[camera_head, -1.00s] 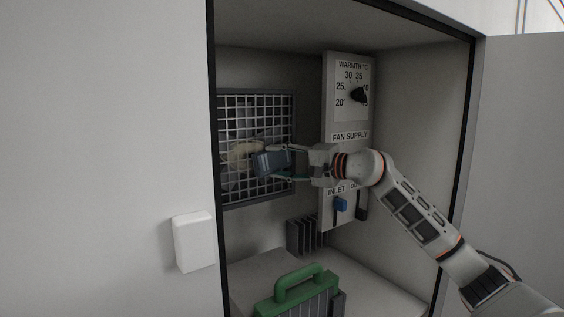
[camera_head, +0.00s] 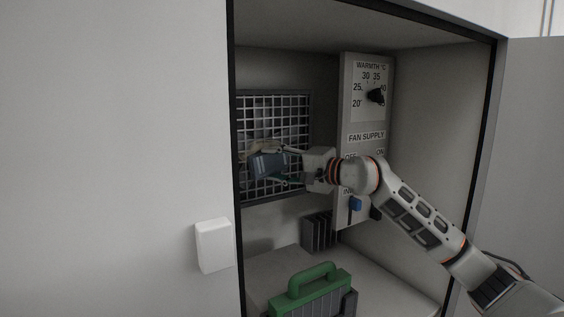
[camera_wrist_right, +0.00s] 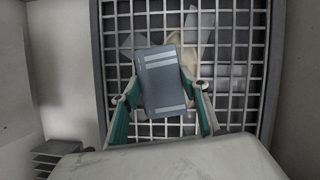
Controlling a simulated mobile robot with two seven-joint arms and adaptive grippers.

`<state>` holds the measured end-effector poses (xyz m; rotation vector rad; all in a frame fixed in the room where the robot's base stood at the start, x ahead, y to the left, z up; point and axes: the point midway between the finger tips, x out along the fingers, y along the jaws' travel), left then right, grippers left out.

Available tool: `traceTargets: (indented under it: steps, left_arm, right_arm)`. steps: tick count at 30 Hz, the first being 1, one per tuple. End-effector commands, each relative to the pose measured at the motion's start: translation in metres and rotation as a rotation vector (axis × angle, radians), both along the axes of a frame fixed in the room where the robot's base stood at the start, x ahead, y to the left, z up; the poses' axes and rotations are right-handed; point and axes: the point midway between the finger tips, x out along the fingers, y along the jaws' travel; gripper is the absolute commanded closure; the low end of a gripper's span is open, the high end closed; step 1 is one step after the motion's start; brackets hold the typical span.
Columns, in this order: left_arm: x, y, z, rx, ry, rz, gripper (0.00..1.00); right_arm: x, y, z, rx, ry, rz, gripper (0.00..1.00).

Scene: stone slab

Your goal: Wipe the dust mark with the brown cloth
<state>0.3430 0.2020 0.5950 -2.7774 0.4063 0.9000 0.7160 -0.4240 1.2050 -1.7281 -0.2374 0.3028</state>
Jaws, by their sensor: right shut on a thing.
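My right gripper (camera_head: 274,166) is shut on a blue-grey cloth (camera_head: 266,164) with pale stripes, at the grille (camera_head: 305,104) inside the cabinet. In the right wrist view the cloth (camera_wrist_right: 162,92) sits between the green-padded fingers, in front of the grille bars. Whether it touches the bars I cannot tell. A tan patch (camera_head: 252,148) shows at the grille, partly hidden by the cloth; the patch also shows in the right wrist view (camera_wrist_right: 188,48). Whether this is the dust mark I cannot tell. I see no brown cloth. My left gripper is out of view.
A panel (camera_head: 366,137) with a black knob (camera_head: 376,96) and a blue lever (camera_head: 355,203) stands right of the grille, close to my arm. A green-handled case (camera_head: 317,276) is on the cabinet floor. A white box (camera_head: 213,245) is on the outer wall.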

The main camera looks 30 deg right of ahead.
Motion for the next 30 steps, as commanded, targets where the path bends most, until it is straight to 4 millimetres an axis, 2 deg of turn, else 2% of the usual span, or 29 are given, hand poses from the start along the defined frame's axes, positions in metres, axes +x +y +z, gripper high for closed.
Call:
traceTargets:
  steps: [5,15,23,30]
  left_arm:
    - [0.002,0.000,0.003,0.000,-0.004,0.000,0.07]
    - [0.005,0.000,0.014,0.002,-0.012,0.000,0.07]
    - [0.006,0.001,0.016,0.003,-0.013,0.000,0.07]
    - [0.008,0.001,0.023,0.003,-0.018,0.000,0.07]
  right_arm:
    - [0.000,0.005,0.000,-0.001,0.000,0.001,0.77]
    - [0.000,0.032,0.001,-0.001,-0.001,0.001,0.77]
    - [0.001,0.041,0.001,-0.001,-0.001,-0.001,0.77]
    - [0.003,0.058,0.003,-0.001,-0.003,0.001,0.77]
